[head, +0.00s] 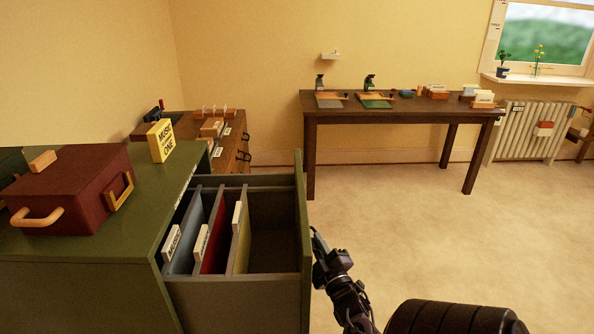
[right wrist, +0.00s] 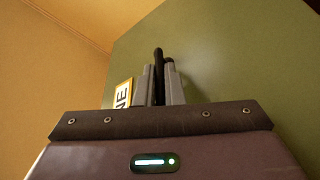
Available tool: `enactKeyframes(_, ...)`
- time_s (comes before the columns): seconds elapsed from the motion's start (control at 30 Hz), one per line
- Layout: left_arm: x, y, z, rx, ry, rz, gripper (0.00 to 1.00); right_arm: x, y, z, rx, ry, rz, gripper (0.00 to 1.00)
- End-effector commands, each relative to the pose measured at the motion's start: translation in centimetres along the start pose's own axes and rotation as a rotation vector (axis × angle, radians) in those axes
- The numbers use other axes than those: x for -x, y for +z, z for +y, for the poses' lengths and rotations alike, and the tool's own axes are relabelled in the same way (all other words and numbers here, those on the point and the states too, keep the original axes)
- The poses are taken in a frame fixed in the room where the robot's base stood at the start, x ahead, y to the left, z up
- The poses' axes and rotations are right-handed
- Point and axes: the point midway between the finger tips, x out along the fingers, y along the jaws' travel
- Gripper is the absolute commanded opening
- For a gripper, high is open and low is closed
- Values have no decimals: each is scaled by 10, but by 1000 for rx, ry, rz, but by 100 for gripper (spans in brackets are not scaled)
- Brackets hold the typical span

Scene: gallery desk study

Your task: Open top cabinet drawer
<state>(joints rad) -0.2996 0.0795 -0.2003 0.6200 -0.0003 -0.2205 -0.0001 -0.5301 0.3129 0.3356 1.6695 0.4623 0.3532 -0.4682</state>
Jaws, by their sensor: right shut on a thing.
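The green cabinet (head: 120,205) stands at the left. Its top drawer (head: 303,225) is pulled out far to the right, with its inside open to view. Several hanging folders with white tabs stand in it, among them a blue one, a red one (head: 215,238) and a yellowish one. My right gripper (head: 317,240) is at the outer side of the drawer front. In the right wrist view its two grey fingers (right wrist: 160,88) are shut on a dark handle (right wrist: 158,58) against the green front. The handle is hidden in the head view. My left gripper is not in view.
A dark red case (head: 75,185) and a yellow sign (head: 160,140) stand on the cabinet top. A wooden cabinet (head: 235,150) is behind. A dark desk (head: 400,108) stands at the back wall. The carpet (head: 430,240) right of the drawer is clear.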

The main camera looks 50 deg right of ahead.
Motion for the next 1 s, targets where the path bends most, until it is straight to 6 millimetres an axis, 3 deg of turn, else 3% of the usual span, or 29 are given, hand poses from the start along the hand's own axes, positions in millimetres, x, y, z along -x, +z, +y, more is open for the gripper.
enactKeyframes(0.6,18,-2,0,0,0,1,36,38,92,66,3,-1,-5,0)
enactKeyframes(1.0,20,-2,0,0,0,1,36,55,133,95,2,-1,-3,0)
